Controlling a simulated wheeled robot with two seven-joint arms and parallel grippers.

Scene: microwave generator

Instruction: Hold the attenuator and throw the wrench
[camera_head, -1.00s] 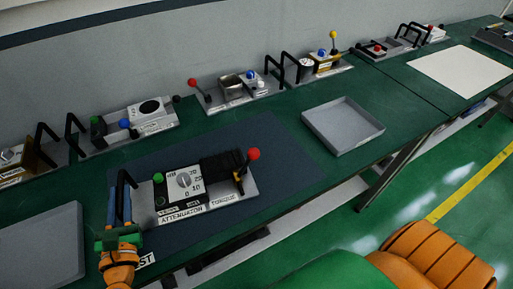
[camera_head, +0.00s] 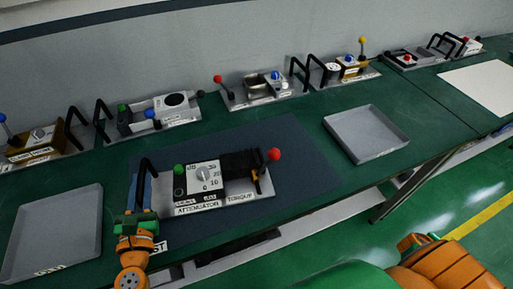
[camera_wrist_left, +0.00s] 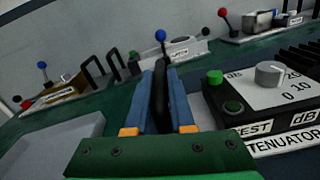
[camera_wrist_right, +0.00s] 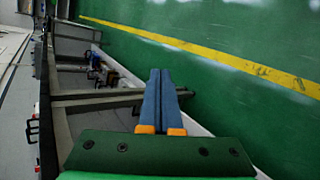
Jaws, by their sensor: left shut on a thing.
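The attenuator (camera_head: 204,174) is a pale box with a dial, a green button and black fins, on a plate lettered ATTENUATOR and TORQUE. It sits on the dark mat; its dial shows in the left wrist view (camera_wrist_left: 270,75). A lever with a red ball (camera_head: 274,154) stands at the plate's right end; I see no separate loose wrench. My left gripper (camera_head: 141,190) is shut on the black handle (camera_wrist_left: 160,95) at the plate's left end. My right gripper (camera_wrist_right: 160,78) is shut and empty, above the floor by the bench; its fingers are out of the head view.
A grey tray (camera_head: 55,235) lies left of the mat (camera_head: 300,180) and another tray (camera_head: 366,133) lies right of it. Several other devices with levers and handles line the wall, such as one with a red lever (camera_head: 262,92). The mat's right part is clear.

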